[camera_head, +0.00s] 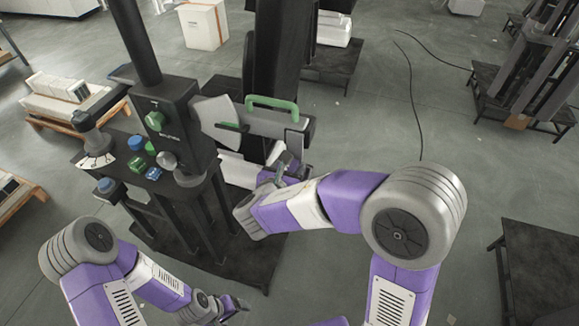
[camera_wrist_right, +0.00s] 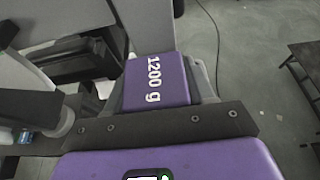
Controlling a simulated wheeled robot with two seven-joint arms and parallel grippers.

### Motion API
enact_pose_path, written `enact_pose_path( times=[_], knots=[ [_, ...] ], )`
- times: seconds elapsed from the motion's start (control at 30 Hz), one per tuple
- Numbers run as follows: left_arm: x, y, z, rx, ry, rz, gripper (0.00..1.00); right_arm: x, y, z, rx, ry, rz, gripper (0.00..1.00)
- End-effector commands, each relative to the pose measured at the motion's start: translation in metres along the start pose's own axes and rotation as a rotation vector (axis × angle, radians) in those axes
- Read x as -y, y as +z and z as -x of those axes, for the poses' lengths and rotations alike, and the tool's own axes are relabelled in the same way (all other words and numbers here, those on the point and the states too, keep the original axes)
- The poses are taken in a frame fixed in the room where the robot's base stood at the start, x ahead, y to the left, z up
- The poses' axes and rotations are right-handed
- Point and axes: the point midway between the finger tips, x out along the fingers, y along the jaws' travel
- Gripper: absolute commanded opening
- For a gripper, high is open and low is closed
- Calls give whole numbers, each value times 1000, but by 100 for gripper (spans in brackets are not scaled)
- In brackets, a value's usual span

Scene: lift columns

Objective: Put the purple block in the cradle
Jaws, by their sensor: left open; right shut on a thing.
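The purple block (camera_wrist_right: 152,92), marked "1200 g", shows in the right wrist view between the grey fingers of my right gripper (camera_wrist_right: 158,66), which is shut on it. In the head view my right gripper (camera_head: 285,168) is at the front of the grey carriage (camera_head: 265,123) with a green handle (camera_head: 272,103); the block is not clearly visible there. I cannot tell for sure which part is the cradle, or whether the block touches anything beyond the fingers. My left gripper (camera_head: 237,305) is open and empty at the bottom, far below the carriage.
A black control post (camera_head: 172,125) with a green knob stands left of the carriage, above a panel of buttons and a lever (camera_head: 88,122). A dark stand (camera_head: 540,265) is at the right. Pallets (camera_head: 70,105) lie at the left. Open floor lies right of my right arm.

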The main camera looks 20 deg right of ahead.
Motion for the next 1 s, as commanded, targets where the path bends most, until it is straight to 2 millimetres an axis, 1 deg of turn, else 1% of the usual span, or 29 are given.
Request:
enact_pose_path(
  times=[0.07,0.1,0.13,0.43,0.53,0.67,0.9,1.0],
  knots=[
    [1,0,-3,0,0,0,82,-1,0,-1,6,2,-3,0],
    [1,0,-2,0,0,0,82,0,-2,-1,0,0,0,60],
    [1,0,-2,0,0,0,82,0,-2,-1,0,0,0,64],
    [0,0,-1,0,0,0,82,0,-1,0,0,0,0,64],
    [-1,0,2,0,0,0,82,0,2,3,0,2,0,64],
    [-1,0,2,0,0,0,82,-1,2,25,1,6,0,64],
    [-2,0,4,0,0,0,82,-2,2,78,1,6,0,64],
    [-2,0,5,0,0,0,82,-1,2,96,1,4,0,64]
  ],
)
